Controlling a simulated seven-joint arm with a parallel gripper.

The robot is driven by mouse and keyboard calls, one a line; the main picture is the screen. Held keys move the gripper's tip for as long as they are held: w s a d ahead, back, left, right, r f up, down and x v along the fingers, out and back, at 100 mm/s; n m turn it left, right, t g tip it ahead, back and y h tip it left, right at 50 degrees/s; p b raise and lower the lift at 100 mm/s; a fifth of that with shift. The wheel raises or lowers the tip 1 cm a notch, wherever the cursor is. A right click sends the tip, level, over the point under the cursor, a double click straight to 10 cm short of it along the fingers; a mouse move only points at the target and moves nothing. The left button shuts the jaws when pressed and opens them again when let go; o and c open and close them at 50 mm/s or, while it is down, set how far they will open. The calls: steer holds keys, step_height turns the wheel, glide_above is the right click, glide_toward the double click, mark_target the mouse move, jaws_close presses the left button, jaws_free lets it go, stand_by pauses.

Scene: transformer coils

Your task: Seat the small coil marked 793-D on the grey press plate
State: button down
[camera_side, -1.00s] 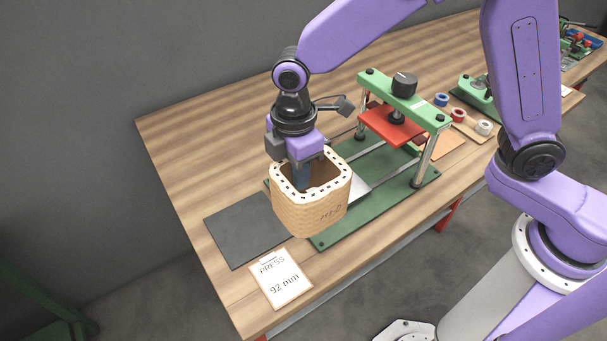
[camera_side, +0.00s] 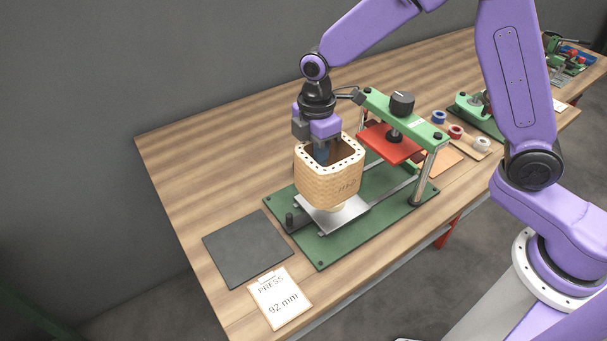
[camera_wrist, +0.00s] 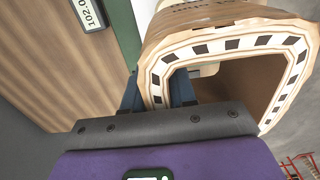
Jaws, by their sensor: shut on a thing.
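The coil (camera_side: 330,182) is a tan, woven-looking block with rounded corners, a square opening and a white rim with dark marks. The handwriting on its side is too small to read surely. My gripper (camera_side: 321,150) is shut on one wall of it, with one finger inside the opening and one outside in the wrist view (camera_wrist: 155,92). The coil hangs roughly upright over the grey press plate (camera_side: 312,214), seemingly a little above it. The coil hides part of the plate.
The green press frame (camera_side: 425,128) with its red platen (camera_side: 388,145) stands just right of the coil. A dark mat (camera_side: 247,248) and a card reading "PRESS 92 mm" (camera_side: 279,298) lie at the front left. Coloured rolls (camera_side: 455,131) lie behind the press.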

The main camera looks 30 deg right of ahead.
steer(key=shift+w+d+f, duration=0.3)
steer(key=shift+d+f, duration=0.25)
steer(key=shift+f, duration=0.5)
steer(key=shift+w+d+f, duration=0.25)
steer(key=shift+d+f, duration=0.35)
steer(key=shift+f, duration=0.4)
steer(key=shift+w+d+f, duration=0.3)
steer(key=shift+d+f, duration=0.25)
steer(key=shift+f, duration=0.5)
steer(key=shift+f, duration=1.35)
steer(key=c, duration=0.8)
jaws_free()
step_height(320, 180, up, 17)
steer(key=shift+r, duration=0.2)
